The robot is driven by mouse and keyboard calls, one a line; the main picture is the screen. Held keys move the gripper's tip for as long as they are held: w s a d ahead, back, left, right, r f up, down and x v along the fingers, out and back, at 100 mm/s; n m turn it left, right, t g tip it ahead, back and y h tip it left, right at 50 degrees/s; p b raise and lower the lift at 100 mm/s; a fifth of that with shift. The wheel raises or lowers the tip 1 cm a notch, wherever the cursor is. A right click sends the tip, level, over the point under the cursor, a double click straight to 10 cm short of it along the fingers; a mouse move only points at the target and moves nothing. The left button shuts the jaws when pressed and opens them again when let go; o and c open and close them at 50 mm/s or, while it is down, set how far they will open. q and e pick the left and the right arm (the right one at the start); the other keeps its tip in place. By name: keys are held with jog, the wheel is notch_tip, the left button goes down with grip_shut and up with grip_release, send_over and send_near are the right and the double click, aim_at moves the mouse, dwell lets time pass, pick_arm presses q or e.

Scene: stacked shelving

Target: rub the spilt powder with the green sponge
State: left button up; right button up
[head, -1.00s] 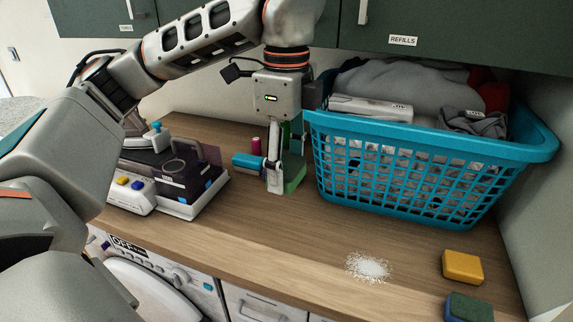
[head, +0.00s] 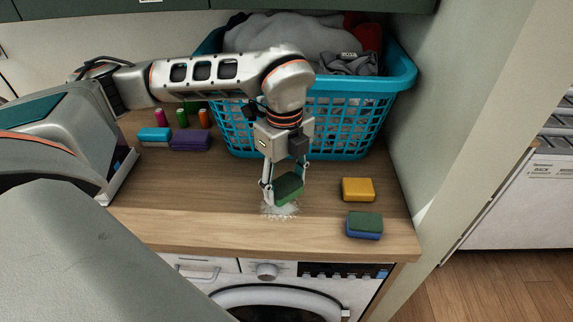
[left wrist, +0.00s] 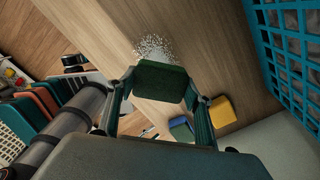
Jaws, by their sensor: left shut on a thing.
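The green sponge (head: 289,187) is dark green and block-shaped. My left gripper (head: 285,184) is shut on it, pointing down, one finger on each side. The spilt powder (head: 279,212) is a white speckled patch on the wooden counter (head: 220,207), just below and in front of the sponge in the head view, partly hidden by it. In the left wrist view the sponge (left wrist: 160,80) sits between the fingers and the powder (left wrist: 152,46) shows past its edge. I cannot tell whether the sponge touches the powder. My right gripper is not in view.
A blue laundry basket (head: 398,82) with clothes stands behind my gripper. A yellow sponge (head: 358,189) and a green-and-blue sponge (head: 364,226) lie to the right, near the counter's end. A purple block (head: 190,140) and a cyan block (head: 154,134) lie at the back left.

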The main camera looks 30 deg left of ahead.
aim_at(287, 210)
pick_arm(q)
jog(key=shift+d+f, duration=0.25)
jog(key=shift+f, duration=0.15)
jog(key=shift+f+b, duration=0.7)
jog(key=shift+f, duration=0.75)
jog(key=shift+f+b, duration=0.65)
jog(key=shift+b, duration=0.05)
jog(key=shift+f+b, duration=0.3)
